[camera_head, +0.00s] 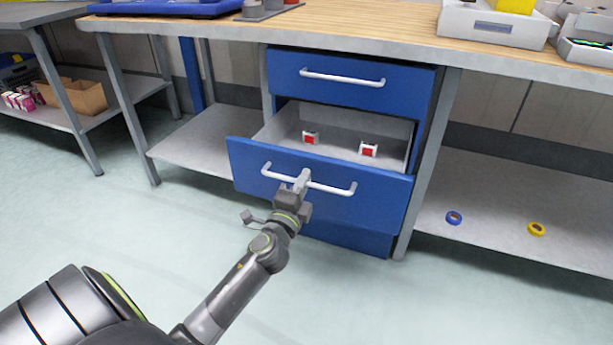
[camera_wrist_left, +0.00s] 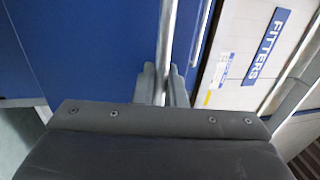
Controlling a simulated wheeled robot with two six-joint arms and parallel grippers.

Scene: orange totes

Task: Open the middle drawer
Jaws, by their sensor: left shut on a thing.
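The middle drawer (camera_head: 380,193) of the blue cabinet is pulled out, and its grey inside shows. Two small red-and-white items (camera_head: 310,137) lie in it, apart from each other. My left gripper (camera_head: 302,180) is shut on the middle of the drawer's white bar handle (camera_head: 335,189). In the left wrist view, the gripper's fingers (camera_wrist_left: 161,84) close around the handle bar (camera_wrist_left: 168,35), beside the blue drawer front (camera_wrist_left: 95,45). The top drawer (camera_head: 315,75) is shut. The bottom drawer (camera_head: 350,238) is partly hidden behind the middle one. My right gripper is not in view.
The wooden worktop (camera_head: 350,25) lies above the drawers. A cardboard box (camera_head: 85,97) sits on a shelf at the left. A blue ring (camera_head: 454,218) and a yellow ring (camera_head: 536,229) lie on the lower shelf at the right. The floor in front is clear.

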